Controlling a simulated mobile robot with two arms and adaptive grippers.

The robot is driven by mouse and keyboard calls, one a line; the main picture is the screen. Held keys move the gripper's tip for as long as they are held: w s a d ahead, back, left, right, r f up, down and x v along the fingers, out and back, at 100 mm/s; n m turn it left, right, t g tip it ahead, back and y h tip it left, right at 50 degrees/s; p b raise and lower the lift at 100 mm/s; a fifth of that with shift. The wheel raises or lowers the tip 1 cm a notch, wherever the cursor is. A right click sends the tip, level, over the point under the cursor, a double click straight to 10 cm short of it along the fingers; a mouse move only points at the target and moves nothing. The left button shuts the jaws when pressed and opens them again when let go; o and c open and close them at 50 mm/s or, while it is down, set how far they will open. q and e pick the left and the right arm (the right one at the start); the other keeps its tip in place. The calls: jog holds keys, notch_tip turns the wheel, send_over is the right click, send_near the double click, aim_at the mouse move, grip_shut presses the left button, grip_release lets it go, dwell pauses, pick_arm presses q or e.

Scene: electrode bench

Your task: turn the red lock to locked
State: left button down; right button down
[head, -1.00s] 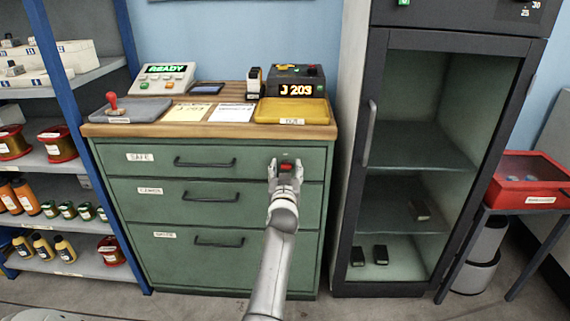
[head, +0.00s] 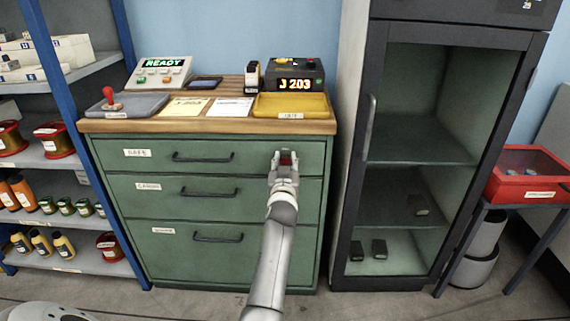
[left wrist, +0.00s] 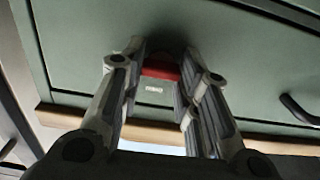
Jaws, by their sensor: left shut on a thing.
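The red lock (head: 287,157) is on the right part of the top drawer front of the green cabinet (head: 135,170). It also shows in the left wrist view (left wrist: 160,70) as a red piece between the fingers, with a small white label (left wrist: 154,90) by it. My left gripper (head: 286,160) is at the lock, with one finger on each side, and is shut on it. In the left wrist view the gripper (left wrist: 160,78) reaches to the drawer face. The fingers hide part of the lock, and I cannot tell its turn position. My right gripper is not in view.
The top drawer's handle (head: 203,158) is left of the lock. A yellow tray (head: 292,105) sits on the wooden top above. A dark glass-fronted cabinet (head: 377,60) stands close on the right, and shelves (head: 100,75) stand on the left.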

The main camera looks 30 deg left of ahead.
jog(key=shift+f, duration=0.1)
pick_arm(q)
jog(key=shift+n, duration=0.4)
jog(key=c, duration=1.4)
grip_release()
jog(key=shift+c, duration=0.2)
jog(key=o, duration=0.4)
jog(key=shift+c, duration=0.2)
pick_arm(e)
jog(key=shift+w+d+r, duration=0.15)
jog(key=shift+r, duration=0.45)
